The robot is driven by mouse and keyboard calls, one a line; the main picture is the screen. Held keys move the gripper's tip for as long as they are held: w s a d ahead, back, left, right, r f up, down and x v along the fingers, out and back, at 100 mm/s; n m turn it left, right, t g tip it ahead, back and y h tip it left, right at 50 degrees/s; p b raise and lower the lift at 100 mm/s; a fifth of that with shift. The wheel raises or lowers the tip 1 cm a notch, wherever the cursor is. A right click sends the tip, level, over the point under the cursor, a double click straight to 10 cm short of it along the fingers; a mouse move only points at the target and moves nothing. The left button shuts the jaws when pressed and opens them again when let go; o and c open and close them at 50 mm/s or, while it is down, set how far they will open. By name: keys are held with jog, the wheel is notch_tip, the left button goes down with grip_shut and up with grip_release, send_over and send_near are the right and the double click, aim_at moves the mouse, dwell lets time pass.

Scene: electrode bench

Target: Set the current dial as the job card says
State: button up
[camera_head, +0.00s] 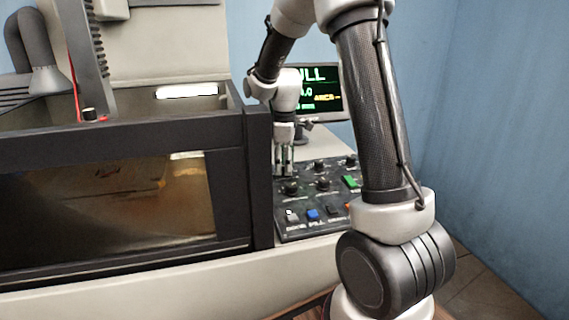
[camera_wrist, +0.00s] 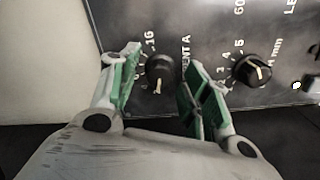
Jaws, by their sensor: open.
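In the wrist view, the current dial (camera_wrist: 160,72) is a round black knob with a pale pointer line toward the bottom of the picture. Part of a label ending in "ENT A" is beside it and a "16" is above it. My gripper (camera_wrist: 161,64) is open, with one green-lined finger on each side of this knob; I cannot tell whether either finger touches it. In the head view, my gripper (camera_head: 284,172) points down at the left part of the dark control panel (camera_head: 304,225). No job card can be made out.
A second knob (camera_wrist: 251,71), marked "mm", is close to the right finger. The panel also holds several knobs, a blue button (camera_head: 313,215) and a green button (camera_head: 351,182). A monitor (camera_head: 322,90) stands behind, partly hidden by my arm. A dark-framed tank (camera_head: 125,145) is at left.

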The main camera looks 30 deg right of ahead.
grip_shut()
jog(key=shift+m, duration=0.3)
jog(key=m, duration=0.8)
jog(key=shift+m, duration=0.4)
jog(key=m, duration=0.3)
jog(key=shift+m, duration=0.3)
jog(key=m, duration=0.3)
jog(key=shift+m, duration=0.4)
jog(key=m, duration=0.7)
